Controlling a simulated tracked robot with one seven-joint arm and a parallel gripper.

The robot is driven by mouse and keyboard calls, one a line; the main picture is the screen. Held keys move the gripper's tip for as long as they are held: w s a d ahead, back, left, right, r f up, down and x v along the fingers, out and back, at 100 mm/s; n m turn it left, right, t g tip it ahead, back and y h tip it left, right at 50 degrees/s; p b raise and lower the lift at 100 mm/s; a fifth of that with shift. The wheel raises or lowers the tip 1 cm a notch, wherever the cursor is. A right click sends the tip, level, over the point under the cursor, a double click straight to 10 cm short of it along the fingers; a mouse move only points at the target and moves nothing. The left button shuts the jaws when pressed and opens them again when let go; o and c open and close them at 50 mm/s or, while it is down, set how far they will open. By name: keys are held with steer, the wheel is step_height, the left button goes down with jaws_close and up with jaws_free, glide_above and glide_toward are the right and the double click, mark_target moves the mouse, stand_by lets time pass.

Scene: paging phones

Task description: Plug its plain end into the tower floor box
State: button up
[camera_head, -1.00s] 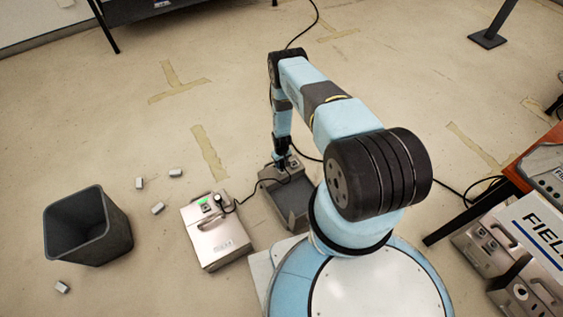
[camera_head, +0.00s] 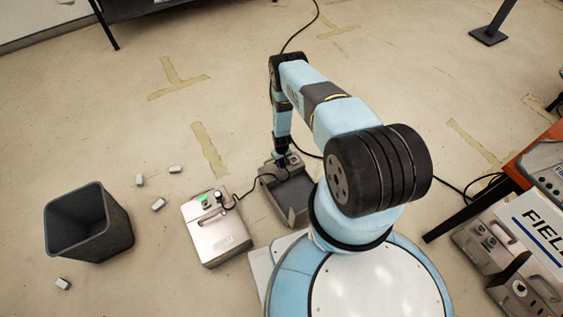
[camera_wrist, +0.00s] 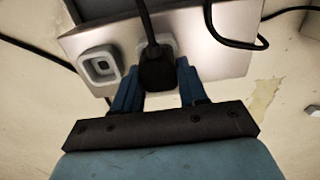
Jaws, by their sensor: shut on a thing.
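The grey floor box (camera_head: 289,203) sits on the floor beside my base, with a shallow open tray and a raised far end. My gripper (camera_head: 282,163) points down at that far end. In the wrist view my gripper (camera_wrist: 157,95) is shut on a black plug (camera_wrist: 158,73), whose black cable runs up out of view. The plug's tip is at the right-hand socket of a light panel (camera_wrist: 85,40); how deep it sits is hidden. A square socket (camera_wrist: 102,64) on the left is empty. The cable's other end meets a silver case (camera_head: 217,232) with a green light.
A dark bin (camera_head: 88,225) stands at the left, with several small grey blocks (camera_head: 158,204) around it. A table (camera_head: 530,165) and equipment cases (camera_head: 500,245) are at the right. Open floor lies beyond the floor box.

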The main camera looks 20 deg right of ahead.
mark_target(282, 161)
steer(key=shift+f, duration=0.5)
stand_by(0.7)
steer(key=o, duration=1)
steer(key=shift+o, duration=0.8)
steer(key=shift+r, duration=0.5)
step_height(282, 161, up, 13)
